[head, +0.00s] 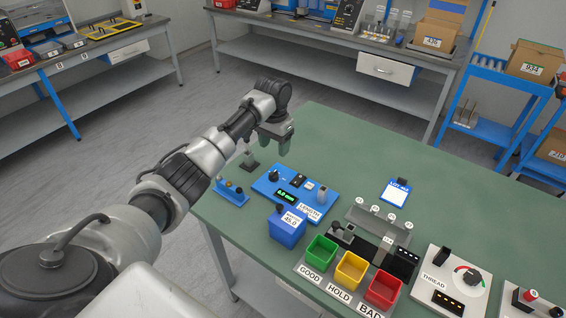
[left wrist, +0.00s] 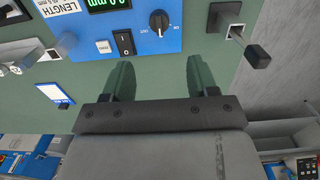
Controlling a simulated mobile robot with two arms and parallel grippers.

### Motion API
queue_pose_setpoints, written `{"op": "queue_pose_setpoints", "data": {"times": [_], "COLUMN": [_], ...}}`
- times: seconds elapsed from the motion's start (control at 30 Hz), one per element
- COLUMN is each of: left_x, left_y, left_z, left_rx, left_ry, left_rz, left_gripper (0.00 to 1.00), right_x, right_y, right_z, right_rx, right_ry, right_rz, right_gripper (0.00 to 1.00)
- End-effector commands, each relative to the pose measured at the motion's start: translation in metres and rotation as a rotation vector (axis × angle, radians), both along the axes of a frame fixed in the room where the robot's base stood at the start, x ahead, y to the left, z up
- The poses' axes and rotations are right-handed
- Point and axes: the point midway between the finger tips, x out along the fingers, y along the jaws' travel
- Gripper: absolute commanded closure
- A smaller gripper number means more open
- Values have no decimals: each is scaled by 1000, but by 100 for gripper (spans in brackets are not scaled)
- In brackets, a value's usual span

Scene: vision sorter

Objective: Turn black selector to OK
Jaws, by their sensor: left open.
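A round black selector knob (head: 273,175) sits at the far left end of the blue LENGTH panel (head: 262,187) on the green table. Another black knob (head: 473,279) is on the white THREAD panel, over a coloured dial. My left gripper (head: 278,146) is open and empty, above the table beyond the LENGTH panel. Its fingers (left wrist: 161,78) point toward the knob and are apart from it. My right gripper is not in view.
A black-handled post (head: 250,160) stands just left of the panel, near my left gripper. A blue block (head: 287,229) and the green (head: 321,251), yellow (head: 350,269) and red (head: 383,287) bins are nearer. The table's far part is clear.

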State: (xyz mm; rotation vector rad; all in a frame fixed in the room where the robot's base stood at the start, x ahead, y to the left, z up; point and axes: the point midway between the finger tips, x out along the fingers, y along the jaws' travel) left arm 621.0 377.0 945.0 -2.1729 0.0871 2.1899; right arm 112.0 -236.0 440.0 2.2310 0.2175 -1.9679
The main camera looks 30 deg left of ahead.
Motion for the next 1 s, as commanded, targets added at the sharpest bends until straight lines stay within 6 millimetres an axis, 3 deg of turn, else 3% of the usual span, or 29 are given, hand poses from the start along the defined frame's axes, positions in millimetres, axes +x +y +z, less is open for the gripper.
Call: {"op": "queue_pose_setpoints", "data": {"times": [0.17, 0.37, 0.47, 0.63, 0.77, 1.0], "left_x": [-1, -2, -1, -1, -1, -1], "left_y": [0, -1, 0, 0, 0, 0], "left_z": [-21, -60, -78, -99, -106, -107], "left_rx": [-1, -1, -1, 0, 0, 1], "left_ry": [5, 5, 4, 2, 1, 0], "left_rz": [0, 1, 1, 1, 1, 1], "left_gripper": [41, 41, 41, 41, 41, 41], "right_x": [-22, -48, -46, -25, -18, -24], "right_y": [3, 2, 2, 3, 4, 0], "right_z": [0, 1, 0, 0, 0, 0], "right_rx": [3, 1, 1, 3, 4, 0], "right_ry": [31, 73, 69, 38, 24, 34], "right_rz": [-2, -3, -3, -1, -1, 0], "right_gripper": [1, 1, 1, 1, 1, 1]}}
